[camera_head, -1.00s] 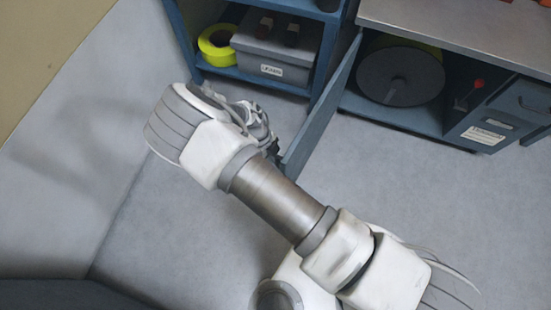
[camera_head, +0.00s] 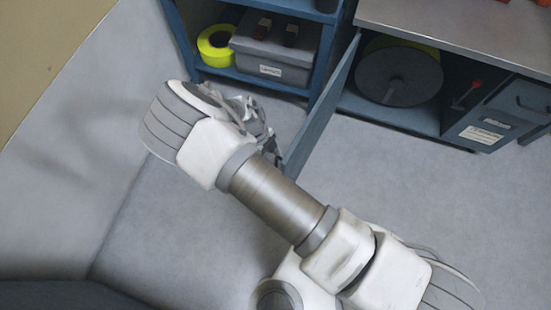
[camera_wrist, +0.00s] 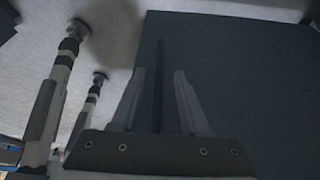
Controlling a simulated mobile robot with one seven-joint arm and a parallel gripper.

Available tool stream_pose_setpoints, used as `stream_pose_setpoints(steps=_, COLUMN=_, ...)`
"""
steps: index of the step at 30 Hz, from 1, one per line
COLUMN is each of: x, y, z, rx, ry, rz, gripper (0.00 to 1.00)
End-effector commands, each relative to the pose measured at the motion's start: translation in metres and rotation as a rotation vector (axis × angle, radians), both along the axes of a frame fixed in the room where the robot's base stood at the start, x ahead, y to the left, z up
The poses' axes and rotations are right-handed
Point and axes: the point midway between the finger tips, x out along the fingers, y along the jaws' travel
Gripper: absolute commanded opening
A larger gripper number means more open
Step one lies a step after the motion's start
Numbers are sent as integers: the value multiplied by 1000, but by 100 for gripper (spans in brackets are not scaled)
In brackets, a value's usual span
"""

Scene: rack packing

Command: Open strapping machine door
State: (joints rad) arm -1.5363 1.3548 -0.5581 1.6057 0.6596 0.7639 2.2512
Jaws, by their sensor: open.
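The strapping machine door (camera_head: 322,108) is a blue-grey panel standing swung out from the left side of the machine cabinet (camera_head: 392,117). The cabinet's inside is exposed and shows a large dark reel (camera_head: 388,78) with a yellow-green rim. My gripper (camera_head: 264,128) is beside the free end of the door, mostly hidden by my wrist. In the wrist view my gripper (camera_wrist: 160,72) is open, its two fingers apart in front of a dark flat panel, likely the door (camera_wrist: 245,75). A thin dark strip shows between the fingers. I cannot tell whether they touch the panel.
A blue shelf (camera_head: 290,88) with a grey lidded box (camera_head: 270,68) and a yellow tape roll (camera_head: 215,47) stands left of the door. A red-knobbed lever (camera_head: 470,92) is at the cabinet's right. Grey floor (camera_head: 390,215) in front is clear. A wall is at left.

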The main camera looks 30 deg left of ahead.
Motion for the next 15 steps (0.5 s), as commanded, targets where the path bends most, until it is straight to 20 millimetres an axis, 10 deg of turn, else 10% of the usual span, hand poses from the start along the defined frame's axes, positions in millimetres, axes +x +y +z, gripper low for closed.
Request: stream_pose_setpoints(steps=15, x=1, y=47, z=116, rx=3, ry=-2, rz=0, gripper=45)
